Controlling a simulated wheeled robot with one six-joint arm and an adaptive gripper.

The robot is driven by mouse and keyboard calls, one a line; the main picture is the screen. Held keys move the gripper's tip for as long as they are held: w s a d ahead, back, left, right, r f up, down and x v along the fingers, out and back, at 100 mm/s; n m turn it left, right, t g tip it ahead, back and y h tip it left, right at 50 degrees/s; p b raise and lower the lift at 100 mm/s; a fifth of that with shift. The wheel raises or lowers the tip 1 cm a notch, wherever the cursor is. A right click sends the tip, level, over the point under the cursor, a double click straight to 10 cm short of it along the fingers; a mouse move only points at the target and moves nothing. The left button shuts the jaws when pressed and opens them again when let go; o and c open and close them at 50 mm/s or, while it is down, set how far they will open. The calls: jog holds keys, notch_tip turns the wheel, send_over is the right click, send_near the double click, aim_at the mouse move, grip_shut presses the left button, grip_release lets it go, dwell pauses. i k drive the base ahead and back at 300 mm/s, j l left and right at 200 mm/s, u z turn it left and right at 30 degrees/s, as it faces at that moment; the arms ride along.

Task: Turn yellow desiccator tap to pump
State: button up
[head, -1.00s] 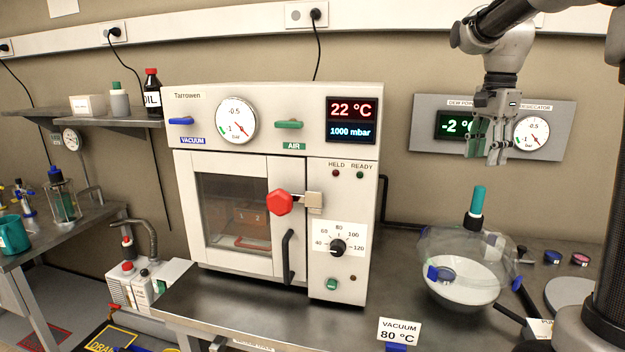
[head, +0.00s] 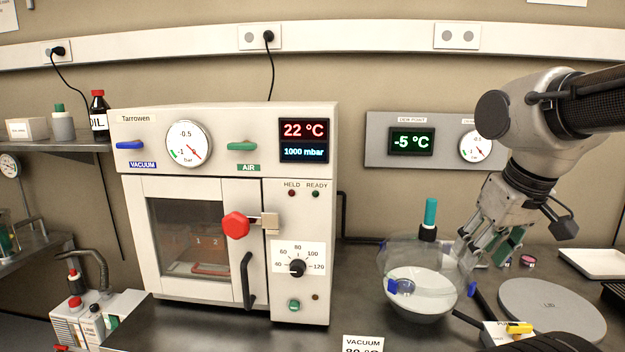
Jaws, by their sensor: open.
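The yellow tap (head: 519,328) sits on a small white labelled block at the front right; its lettering is partly cut off and too small to read fully. The glass desiccator (head: 418,262) stands on the bench left of it, with a teal-topped stem and blue clips at its rim. My gripper (head: 470,252) is open, pointing down and left. It is just right of the desiccator's glass in the picture, above and behind the yellow tap. I cannot tell if it touches the glass. Nothing shows between its fingers.
A vacuum oven (head: 230,210) with a red knob stands left. A grey round lid (head: 552,308) lies right of the tap, and a dark hose runs at the front. A white tray (head: 597,263) is at far right. A wall panel (head: 380,150) reads -5 °C.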

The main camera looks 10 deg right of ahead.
aim_at(517, 329)
jog(key=k+z, duration=0.15)
jog(key=z, duration=0.9)
